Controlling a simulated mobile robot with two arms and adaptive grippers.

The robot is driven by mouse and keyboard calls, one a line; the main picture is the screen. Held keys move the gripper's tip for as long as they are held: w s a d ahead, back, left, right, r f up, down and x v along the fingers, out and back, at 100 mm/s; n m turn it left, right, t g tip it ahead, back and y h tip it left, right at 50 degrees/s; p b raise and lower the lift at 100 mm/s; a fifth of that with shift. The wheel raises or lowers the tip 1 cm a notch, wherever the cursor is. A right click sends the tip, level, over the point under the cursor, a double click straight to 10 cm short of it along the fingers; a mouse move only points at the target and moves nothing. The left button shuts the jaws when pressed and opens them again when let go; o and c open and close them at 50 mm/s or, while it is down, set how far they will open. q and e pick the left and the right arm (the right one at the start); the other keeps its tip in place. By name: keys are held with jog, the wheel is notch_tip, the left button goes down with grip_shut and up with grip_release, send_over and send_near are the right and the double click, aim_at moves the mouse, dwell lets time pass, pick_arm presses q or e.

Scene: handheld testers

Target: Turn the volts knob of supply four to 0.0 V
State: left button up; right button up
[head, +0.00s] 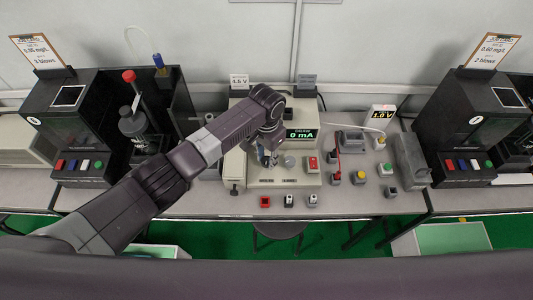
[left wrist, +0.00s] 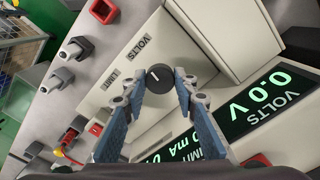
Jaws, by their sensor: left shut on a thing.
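The bench supply (head: 300,181) is a cream box in the middle of the bench. Its volts knob (left wrist: 160,76) is round and dark with a white pointer line, beside the printed word VOLTS, in the left wrist view. My left gripper (head: 267,160) reaches down over the supply's front panel; in the left wrist view its blue fingers (left wrist: 158,88) are shut on the knob, one on each side. The volts display (left wrist: 264,104) reads 0.0 V in green. The limit display (head: 301,134) reads 0 mA. I cannot read a supply number. My right gripper is not in view.
Black testers (head: 75,130) stand left and right (head: 466,130) of the supply. Several small sockets and buttons (head: 288,201) lie along the bench front. A grey block (head: 411,160) stands at right.

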aim_at(266, 160)
pick_arm(q)
jog(key=shift+n+p, duration=0.5)
jog(key=shift+n, duration=0.4)
jog(key=o, duration=1.1)
jog(key=shift+o, duration=0.2)
notch_tip(266, 160, up, 12)
